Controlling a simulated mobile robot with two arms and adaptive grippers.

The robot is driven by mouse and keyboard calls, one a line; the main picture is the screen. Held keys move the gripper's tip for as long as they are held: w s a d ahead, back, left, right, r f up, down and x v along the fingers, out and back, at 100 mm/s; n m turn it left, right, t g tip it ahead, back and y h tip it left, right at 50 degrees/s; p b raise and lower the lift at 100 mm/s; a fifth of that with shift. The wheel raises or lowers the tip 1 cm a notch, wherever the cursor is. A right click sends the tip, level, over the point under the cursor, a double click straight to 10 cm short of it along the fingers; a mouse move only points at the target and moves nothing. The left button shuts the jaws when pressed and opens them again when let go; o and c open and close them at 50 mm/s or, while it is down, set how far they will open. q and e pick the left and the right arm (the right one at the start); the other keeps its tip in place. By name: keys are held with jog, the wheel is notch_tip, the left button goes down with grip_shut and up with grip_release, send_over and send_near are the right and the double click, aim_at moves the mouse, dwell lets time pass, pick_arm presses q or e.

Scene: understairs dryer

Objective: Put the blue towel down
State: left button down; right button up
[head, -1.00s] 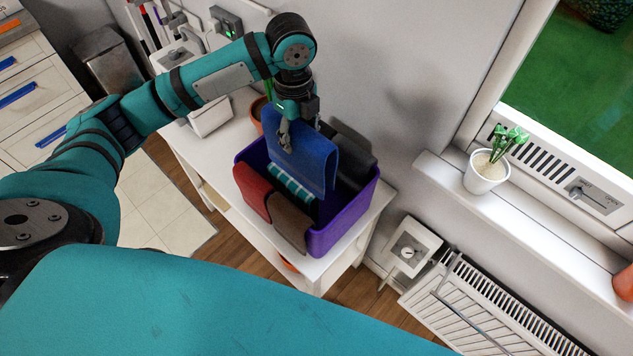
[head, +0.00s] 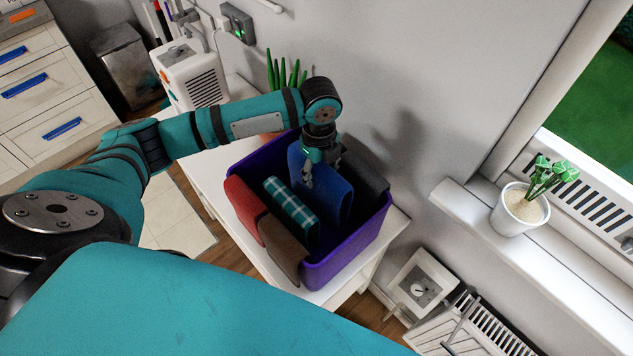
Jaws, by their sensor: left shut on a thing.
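The blue towel (head: 328,192) hangs folded from my left gripper (head: 308,172), which is shut on it. Its lower part is down inside the purple bin (head: 345,252), between a teal checked towel (head: 290,207) and a dark grey towel (head: 364,180). I cannot tell whether it touches the bin floor. A red towel (head: 245,210) and a brown towel (head: 282,247) stand along the bin's near left side. My right gripper is not in view.
The bin stands on a white table (head: 205,165) against the wall. A green plant (head: 287,72) and a white appliance (head: 194,78) are behind it. A potted plant (head: 520,208) stands on the windowsill to the right, above a radiator (head: 478,325).

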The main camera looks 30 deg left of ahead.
pick_arm(q)
jog(key=shift+s+f, duration=0.15)
jog(key=shift+f, duration=0.7)
notch_tip(320, 180, down, 4)
jog(key=shift+r+p, duration=0.1)
jog(key=shift+p, duration=0.35)
jog(key=c, duration=0.7)
grip_release()
